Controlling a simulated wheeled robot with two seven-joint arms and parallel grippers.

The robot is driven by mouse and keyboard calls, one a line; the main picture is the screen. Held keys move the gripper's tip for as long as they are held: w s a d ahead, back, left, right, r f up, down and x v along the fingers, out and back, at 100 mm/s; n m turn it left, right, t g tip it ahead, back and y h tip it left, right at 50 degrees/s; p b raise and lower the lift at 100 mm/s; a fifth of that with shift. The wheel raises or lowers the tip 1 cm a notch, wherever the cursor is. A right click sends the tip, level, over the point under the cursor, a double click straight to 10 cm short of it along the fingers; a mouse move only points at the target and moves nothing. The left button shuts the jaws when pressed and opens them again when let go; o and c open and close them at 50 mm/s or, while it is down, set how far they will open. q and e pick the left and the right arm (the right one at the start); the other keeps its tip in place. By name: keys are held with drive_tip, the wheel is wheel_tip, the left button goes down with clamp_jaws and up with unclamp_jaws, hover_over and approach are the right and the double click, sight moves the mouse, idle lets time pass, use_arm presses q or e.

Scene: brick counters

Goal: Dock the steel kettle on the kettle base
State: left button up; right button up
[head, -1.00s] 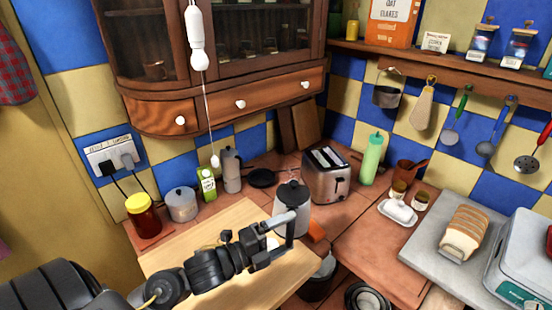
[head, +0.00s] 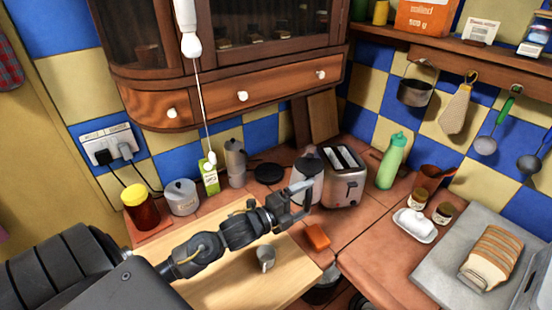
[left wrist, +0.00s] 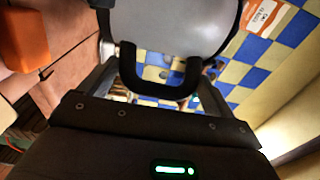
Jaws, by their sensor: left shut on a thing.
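The steel kettle (head: 307,178) is upright, with a dark lid, just left of the toaster in the head view. My left gripper (head: 290,203) is shut on its handle. In the left wrist view, the black handle (left wrist: 160,88) lies between the fingers, with the kettle's grey body (left wrist: 170,25) beyond. A flat black round disc (head: 269,173), which looks like the kettle base, lies on the counter to the left of the kettle, near the back wall. The gripper hides part of the kettle's lower side, so I cannot tell whether it clears the counter. My right gripper is out of view.
The toaster (head: 345,180) stands close on the kettle's right. A moka pot (head: 235,162) and a green carton (head: 208,178) stand left of the disc. An orange block (head: 317,237) and a grey mug (head: 265,259) are nearer. A pull cord (head: 203,110) hangs in front.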

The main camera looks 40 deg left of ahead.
use_arm(q)
drive_tip(key=w+a+f+n+y, duration=0.1)
drive_tip(key=w+a, duration=0.1)
drive_tip(key=w+a+f+n+y, duration=0.1)
drive_tip(key=w+a, duration=0.2)
drive_tip(key=w+a+f+t+y, duration=0.1)
drive_tip(key=w+a, duration=0.2)
drive_tip(key=shift+w+f+n+y, duration=0.15)
drive_tip(key=shift+n+y, duration=0.25)
drive_tip(key=w+a+f+n+y, duration=0.1)
drive_tip(key=w+a+n+y, duration=0.1)
drive_tip(key=a, duration=0.5)
drive_tip(key=w+a+f+n+y, duration=0.1)
drive_tip(key=w+a+n+y, duration=0.1)
drive_tip(key=w+a+y, duration=0.2)
drive_tip(key=w+a+b, duration=0.1)
drive_tip(key=w+a, duration=0.1)
drive_tip(key=a, duration=0.1)
drive_tip(key=shift+w+f, duration=0.15)
drive_tip(key=shift+w, duration=0.2)
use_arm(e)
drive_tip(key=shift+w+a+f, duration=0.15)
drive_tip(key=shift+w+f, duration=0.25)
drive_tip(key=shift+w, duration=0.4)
use_arm(q)
wheel_tip(320, 180, down, 6)
drive_tip(key=b, duration=0.5)
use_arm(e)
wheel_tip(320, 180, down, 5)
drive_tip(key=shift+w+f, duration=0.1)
